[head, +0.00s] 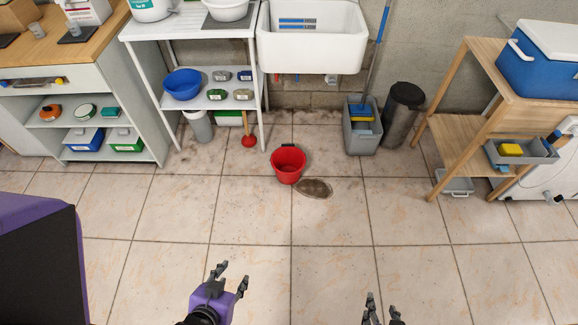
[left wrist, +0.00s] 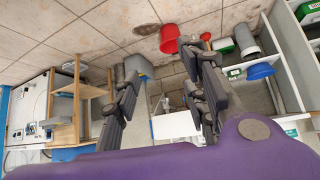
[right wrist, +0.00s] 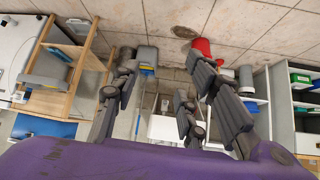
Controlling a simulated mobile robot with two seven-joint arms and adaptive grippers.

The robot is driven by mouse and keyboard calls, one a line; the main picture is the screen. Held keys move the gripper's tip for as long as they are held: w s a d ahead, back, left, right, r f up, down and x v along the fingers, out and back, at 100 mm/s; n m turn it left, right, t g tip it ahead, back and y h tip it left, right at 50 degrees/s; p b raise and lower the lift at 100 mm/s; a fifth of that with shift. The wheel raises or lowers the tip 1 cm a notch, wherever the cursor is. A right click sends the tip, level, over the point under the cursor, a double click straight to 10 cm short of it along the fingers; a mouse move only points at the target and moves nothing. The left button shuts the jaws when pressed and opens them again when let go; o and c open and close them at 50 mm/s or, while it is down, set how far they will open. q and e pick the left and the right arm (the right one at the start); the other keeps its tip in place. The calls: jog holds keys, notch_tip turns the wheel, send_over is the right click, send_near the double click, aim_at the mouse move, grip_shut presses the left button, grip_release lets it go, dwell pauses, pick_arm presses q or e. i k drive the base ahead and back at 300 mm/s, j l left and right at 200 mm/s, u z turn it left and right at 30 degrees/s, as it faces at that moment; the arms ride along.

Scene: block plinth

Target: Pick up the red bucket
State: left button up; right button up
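The red bucket (head: 288,164) stands upright on the tiled floor, in front of the white sink and left of a dark stained drain patch. It also shows in the left wrist view (left wrist: 170,38), and partly behind a finger in the right wrist view (right wrist: 202,47). My left gripper (head: 231,276) is open and empty, well short of the bucket. My right gripper (head: 383,308) is at the lower edge of the head view, farther from the bucket and to its right. Its fingers are apart with nothing between them.
The drain patch (head: 313,188) lies beside the bucket. A plunger (head: 248,140) and a white shelf unit (head: 146,62) stand behind left; a grey mop bucket (head: 361,135) and dark bin (head: 403,112) stand behind right. A wooden stand (head: 456,127) is further right. The floor in front is clear.

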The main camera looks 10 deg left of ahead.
aim_at(288, 164)
jog(key=i, duration=1.8)
jog(key=l+z, duration=0.05)
jog(key=l, duration=0.05)
